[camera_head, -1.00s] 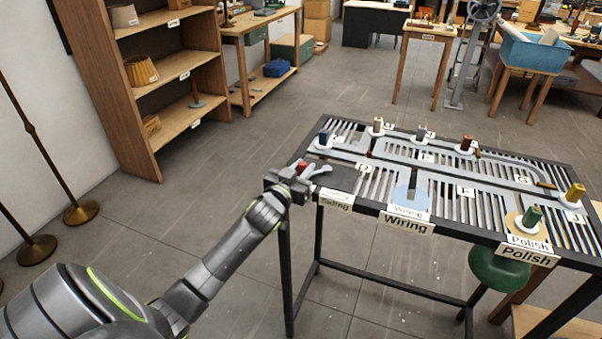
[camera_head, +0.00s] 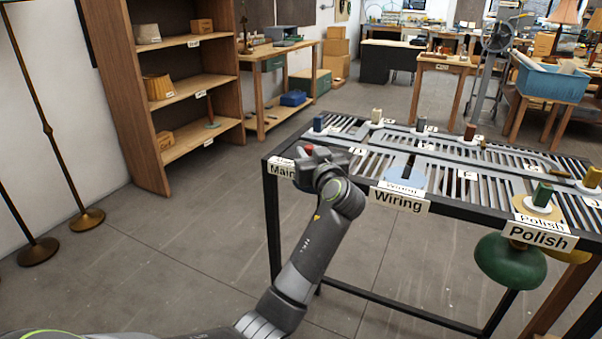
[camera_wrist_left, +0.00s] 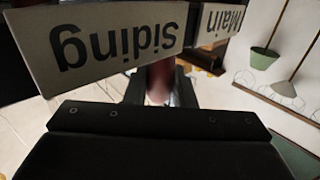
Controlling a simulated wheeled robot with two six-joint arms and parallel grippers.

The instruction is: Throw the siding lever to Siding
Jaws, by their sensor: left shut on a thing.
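The red-knobbed siding lever (camera_head: 308,150) is at the near left corner of the slatted track table (camera_head: 268,172). My left gripper (camera_head: 314,158) is shut on it. In the left wrist view the lever shows as a blurred reddish shape (camera_wrist_left: 160,82) between the fingers. The "Main" label (camera_head: 281,168) shows left of the gripper on the table's front edge. My gripper and wrist cover the place of the "Siding" label in the head view; that label (camera_wrist_left: 110,45) shows upside down in the left wrist view. My right gripper is not in view.
Wiring (camera_head: 400,200) and Polish (camera_head: 540,236) labels hang on the front edge to the right. Several coloured blocks on white discs stand on the track. A green lampshade (camera_head: 508,262) is under the right end.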

